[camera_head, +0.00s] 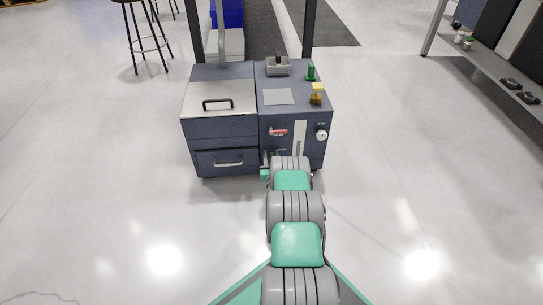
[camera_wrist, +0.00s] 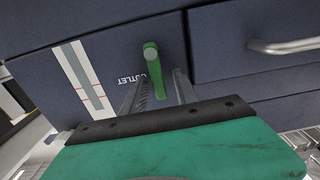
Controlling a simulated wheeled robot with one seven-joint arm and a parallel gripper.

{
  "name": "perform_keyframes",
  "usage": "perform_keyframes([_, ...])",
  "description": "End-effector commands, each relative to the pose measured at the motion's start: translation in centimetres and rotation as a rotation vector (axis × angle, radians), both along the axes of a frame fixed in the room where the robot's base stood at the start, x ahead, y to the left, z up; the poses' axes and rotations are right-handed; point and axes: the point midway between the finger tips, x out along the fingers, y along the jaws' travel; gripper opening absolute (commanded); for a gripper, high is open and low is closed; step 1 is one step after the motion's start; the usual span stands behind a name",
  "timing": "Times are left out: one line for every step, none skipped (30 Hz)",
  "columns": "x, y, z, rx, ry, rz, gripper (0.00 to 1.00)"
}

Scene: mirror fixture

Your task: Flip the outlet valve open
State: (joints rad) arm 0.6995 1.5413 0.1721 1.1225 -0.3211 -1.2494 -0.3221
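The outlet valve's green lever (camera_wrist: 153,66) shows in the wrist view on the dark blue cabinet front, beside an upside-down "OUTLET" label. Its rounded end points toward the camera. My gripper (camera_wrist: 161,76) is open, with one finger on each side of the lever. I see gaps between the lever and the fingers, and cannot tell whether either one touches. In the head view my gripper is low at the cabinet front (camera_head: 222,131), mostly hidden behind my own arm, which also covers most of the outlet area.
A red lever (camera_head: 278,131) and a round white knob (camera_head: 321,135) are on the cabinet front. A drawer handle (camera_wrist: 290,45) sits right of the fingers in the wrist view. A yellow item (camera_head: 316,94) and a grey tray (camera_head: 278,66) are on top.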

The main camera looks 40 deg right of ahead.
Motion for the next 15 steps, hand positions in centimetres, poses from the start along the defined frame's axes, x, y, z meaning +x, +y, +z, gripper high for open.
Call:
perform_keyframes([0.0,0.0,0.0,0.0,0.0,0.0,0.36])
perform_keyframes([0.0,0.0,0.0,0.0,0.0,0.0,0.36])
perform_keyframes([0.0,0.0,0.0,0.001,-0.001,0.0,0.36])
perform_keyframes([0.0,0.0,0.0,0.001,-0.001,0.0,0.36])
perform_keyframes([0.0,0.0,0.0,0.001,-0.001,0.0,0.36])
perform_keyframes([0.0,0.0,0.0,0.001,-0.001,0.0,0.36])
perform_keyframes([-0.1,0.0,0.0,0.001,-0.001,-0.001,0.36])
perform_keyframes([-0.2,0.1,0.1,0.001,0.0,0.0,0.36])
perform_keyframes([-0.5,0.2,0.1,0.004,0.0,0.0,0.36])
perform_keyframes([-0.7,0.4,0.2,0.002,0.0,0.0,0.36])
perform_keyframes([-1.0,0.6,0.2,0.003,0.001,0.0,0.36])
perform_keyframes([-1.6,0.9,0.3,0.003,0.001,-0.001,0.36])
perform_keyframes([-2.1,1.2,0.4,0.006,0.001,-0.002,0.36])
perform_keyframes([-2.6,1.5,0.5,0.006,0.0,-0.003,0.36])
perform_keyframes([-3.2,2.0,0.5,0.006,0.001,-0.003,0.36])
